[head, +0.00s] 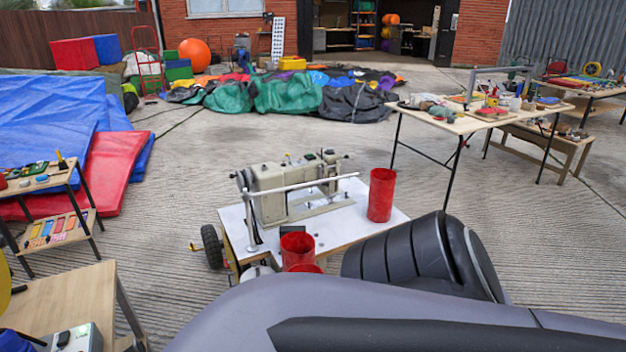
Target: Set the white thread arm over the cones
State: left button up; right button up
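The white thread arm (305,184) is a thin rod running from a white upright post (251,222) at the left to the right, across the front of a beige sewing machine (282,187). The machine sits on a small white-topped table (334,228). A red cylinder (381,196) stands at the table's right side, beyond the arm's tip. A second red cylinder (298,248), open at the top, stands near the front edge, with another red piece (305,268) partly hidden below it. I cannot make out any cones for certain. Neither gripper shows.
My large dark arm links fill the lower right and hide the table's front right corner. A wooden bench (62,304) stands at lower left, and a cluttered worktable (470,122) at the right back. Open concrete lies behind the sewing table.

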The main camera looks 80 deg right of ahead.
aim_at(245, 198)
jog(key=z, duration=2.3)
jog(key=i+l+u, duration=0.15)
jog(key=u, duration=0.7)
jog(key=i+l+u, duration=0.1)
jog(key=l+u, duration=0.15)
jog(key=i+l+u, duration=0.1)
jog(key=l+u, duration=0.2)
jog(key=l, duration=0.15)
jog(key=l+u, duration=0.25)
jog(key=l, duration=0.55)
jog(key=i+l, duration=0.1)
jog(key=l, duration=0.7)
jog(key=l+u, duration=0.1)
jog(key=l, duration=0.7)
jog(key=i, duration=0.05)
